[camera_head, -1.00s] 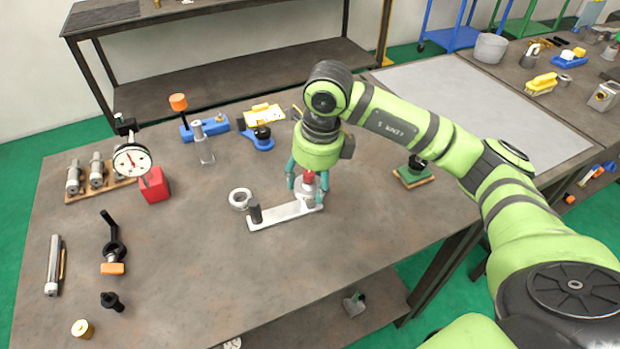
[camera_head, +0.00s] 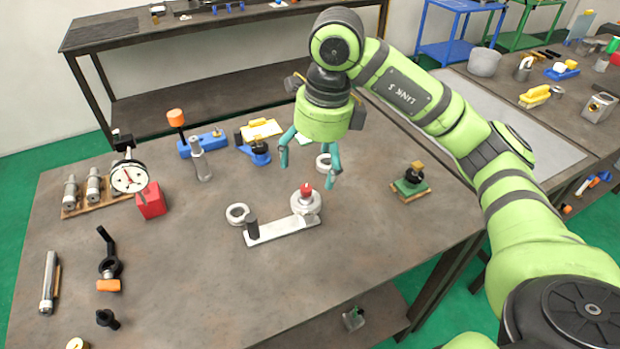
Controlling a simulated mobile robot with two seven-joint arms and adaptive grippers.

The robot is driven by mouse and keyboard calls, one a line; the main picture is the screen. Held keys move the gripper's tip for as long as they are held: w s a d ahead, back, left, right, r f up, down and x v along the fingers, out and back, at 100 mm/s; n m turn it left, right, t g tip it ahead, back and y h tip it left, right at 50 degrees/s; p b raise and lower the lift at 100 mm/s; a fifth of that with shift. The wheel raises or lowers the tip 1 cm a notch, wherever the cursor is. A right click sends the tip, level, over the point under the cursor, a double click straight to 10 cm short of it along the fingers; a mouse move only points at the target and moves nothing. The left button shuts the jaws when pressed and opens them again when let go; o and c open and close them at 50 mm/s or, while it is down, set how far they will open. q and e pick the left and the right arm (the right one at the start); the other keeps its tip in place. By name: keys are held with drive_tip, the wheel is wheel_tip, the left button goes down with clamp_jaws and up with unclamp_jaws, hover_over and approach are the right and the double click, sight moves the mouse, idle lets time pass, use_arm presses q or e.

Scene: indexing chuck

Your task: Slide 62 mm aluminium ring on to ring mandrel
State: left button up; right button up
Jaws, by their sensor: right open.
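A pale metal bar (camera_head: 280,231) lies on the bench, with a short black post (camera_head: 252,228) at its left end. At its right end is a round silver ring-like part (camera_head: 306,204) around a red-tipped centre (camera_head: 306,188); I cannot tell if the part is separate. A loose silver ring (camera_head: 237,214) lies flat beside the bar's left end. Another ring (camera_head: 324,161) lies farther back, partly behind the right gripper's finger. I cannot tell which is the 62 mm ring. My right gripper (camera_head: 308,174) is open and empty above and behind the red tip. My left gripper is not visible.
A silver upright post (camera_head: 201,160), a blue fixture (camera_head: 204,143) and a red block (camera_head: 150,200) stand at the left. A dial gauge (camera_head: 129,177) stands near them. A green block (camera_head: 411,184) is at right. The bench front is clear right of the bar.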

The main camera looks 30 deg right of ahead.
wheel_tip(320, 180, up, 2)
drive_tip(key=shift+s+d+r, duration=0.1)
drive_tip(key=shift+s, duration=0.05)
idle(0.5)
